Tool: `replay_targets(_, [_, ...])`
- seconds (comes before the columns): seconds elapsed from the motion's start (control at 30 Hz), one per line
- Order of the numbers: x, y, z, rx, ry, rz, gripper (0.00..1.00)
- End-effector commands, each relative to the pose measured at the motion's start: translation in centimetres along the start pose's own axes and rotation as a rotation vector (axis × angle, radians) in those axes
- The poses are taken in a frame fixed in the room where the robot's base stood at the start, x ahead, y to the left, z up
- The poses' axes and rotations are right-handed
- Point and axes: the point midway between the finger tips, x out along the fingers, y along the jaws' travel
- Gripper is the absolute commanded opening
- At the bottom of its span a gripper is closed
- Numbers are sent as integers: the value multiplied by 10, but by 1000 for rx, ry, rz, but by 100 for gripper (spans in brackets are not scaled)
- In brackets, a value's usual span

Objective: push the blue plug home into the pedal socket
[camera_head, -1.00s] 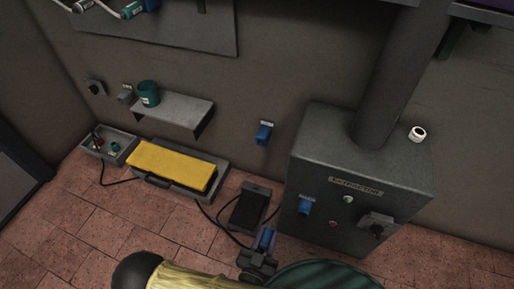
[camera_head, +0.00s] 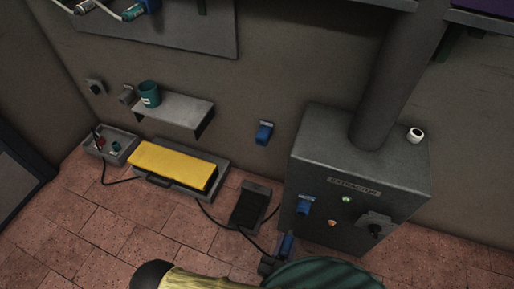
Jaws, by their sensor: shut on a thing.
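The blue plug (camera_head: 286,243) is upright near the bottom centre, at the lower front of the extractor cabinet. My gripper (camera_head: 270,263) is a dark shape at its lower left, shut on it; a green ribbed shape in front hides part of the gripper. The dark foot pedal (camera_head: 250,207) lies on the floor, up and left of the plug, with a gap between them in the picture. I cannot make out the pedal socket or the plug's tip.
Another blue fitting (camera_head: 264,133) is on the wall. A yellow-topped press (camera_head: 170,165) and an open tray (camera_head: 108,147) stand left. Cables cross the floor. Tiles at lower left are clear.

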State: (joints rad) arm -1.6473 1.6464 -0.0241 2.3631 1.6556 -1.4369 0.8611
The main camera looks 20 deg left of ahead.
Motion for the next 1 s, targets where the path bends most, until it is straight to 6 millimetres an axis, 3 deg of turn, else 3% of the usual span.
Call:
replay_targets(0.3, [0, 16, 1, -1, 0, 0, 0])
replay_targets(1.0, [13, 16, 1, 0, 1, 2, 0])
